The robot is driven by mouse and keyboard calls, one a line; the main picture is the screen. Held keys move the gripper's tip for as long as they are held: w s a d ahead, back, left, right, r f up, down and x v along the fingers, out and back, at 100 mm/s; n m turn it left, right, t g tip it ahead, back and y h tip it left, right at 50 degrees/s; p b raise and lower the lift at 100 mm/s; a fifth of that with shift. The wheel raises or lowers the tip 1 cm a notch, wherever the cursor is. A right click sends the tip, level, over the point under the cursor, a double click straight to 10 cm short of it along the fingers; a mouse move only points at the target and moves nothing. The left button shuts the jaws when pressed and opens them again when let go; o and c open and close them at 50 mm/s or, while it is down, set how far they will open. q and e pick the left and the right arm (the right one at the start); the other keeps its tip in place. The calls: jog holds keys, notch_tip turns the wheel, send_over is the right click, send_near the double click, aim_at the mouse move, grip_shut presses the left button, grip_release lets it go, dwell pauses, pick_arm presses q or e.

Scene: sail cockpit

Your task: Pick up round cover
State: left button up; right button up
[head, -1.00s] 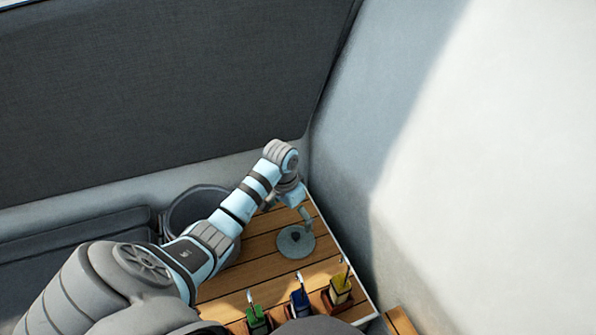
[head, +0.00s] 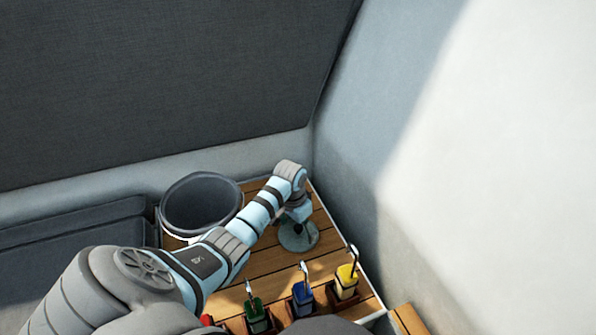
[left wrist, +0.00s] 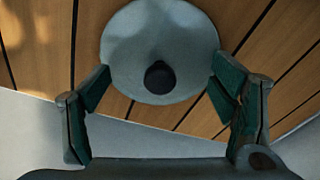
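The round cover (head: 299,239) is a grey-green disc with a dark knob at its centre, lying on the slatted wooden table (head: 262,262). In the left wrist view the round cover (left wrist: 160,45) fills the upper middle. My left gripper (head: 300,222) is right above it, hiding part of the disc in the head view. In the left wrist view its two green-padded fingers (left wrist: 160,88) are wide apart, one each side of the knob, with nothing between them touching. My right gripper is not in view.
A grey round bucket (head: 201,205) stands at the table's left, close to my left arm. Green (head: 256,315), blue (head: 303,298) and yellow (head: 346,281) handled items stand in wooden holders along the front. A pale wall (head: 480,170) rises close on the right.

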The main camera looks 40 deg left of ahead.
pick_arm(q)
jog(key=shift+s+d, duration=0.1)
jog(key=c, duration=1.6)
grip_shut()
